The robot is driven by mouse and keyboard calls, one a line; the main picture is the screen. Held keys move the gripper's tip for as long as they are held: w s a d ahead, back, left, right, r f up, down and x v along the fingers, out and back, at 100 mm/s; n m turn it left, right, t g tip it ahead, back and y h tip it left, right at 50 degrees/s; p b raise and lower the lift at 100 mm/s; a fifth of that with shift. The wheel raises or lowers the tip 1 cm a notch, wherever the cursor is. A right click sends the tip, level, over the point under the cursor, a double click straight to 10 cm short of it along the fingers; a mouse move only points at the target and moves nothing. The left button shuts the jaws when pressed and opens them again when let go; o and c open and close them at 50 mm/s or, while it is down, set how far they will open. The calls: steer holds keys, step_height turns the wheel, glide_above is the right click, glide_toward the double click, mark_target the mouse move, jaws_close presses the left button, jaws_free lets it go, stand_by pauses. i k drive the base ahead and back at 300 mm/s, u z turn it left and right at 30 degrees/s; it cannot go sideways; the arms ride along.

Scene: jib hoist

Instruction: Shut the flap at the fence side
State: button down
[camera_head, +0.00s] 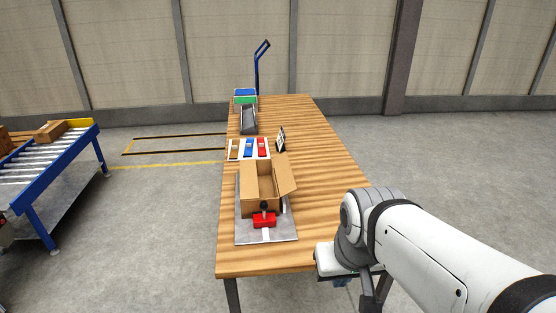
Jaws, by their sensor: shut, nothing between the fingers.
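An open cardboard box (260,203) stands on a grey plate (250,236) on the wooden table. Its right flap (286,174) stands up and leans outward to the right. The box's far and left edges also rise as cardboard panels; I cannot tell clearly how each flap lies. A dark part shows low beside the box's right wall, partly hidden; I cannot tell whether it is a fence. My gripper (368,302) is at the bottom edge, right of the table's near corner, small and partly cut off. It is shut and empty, apart from the box.
A red tool (264,220) with a black knob sits at the box's near side. Beyond the box are a tray of coloured items (248,148), a small black-and-white sign (281,139), a grey bin (248,120) and blue-green crates (245,99). The table's right side (325,180) is clear.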

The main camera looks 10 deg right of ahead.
mark_target(286, 182)
steer(key=z, duration=0.05)
steer(key=i, duration=1.35)
steer(key=u, duration=0.1)
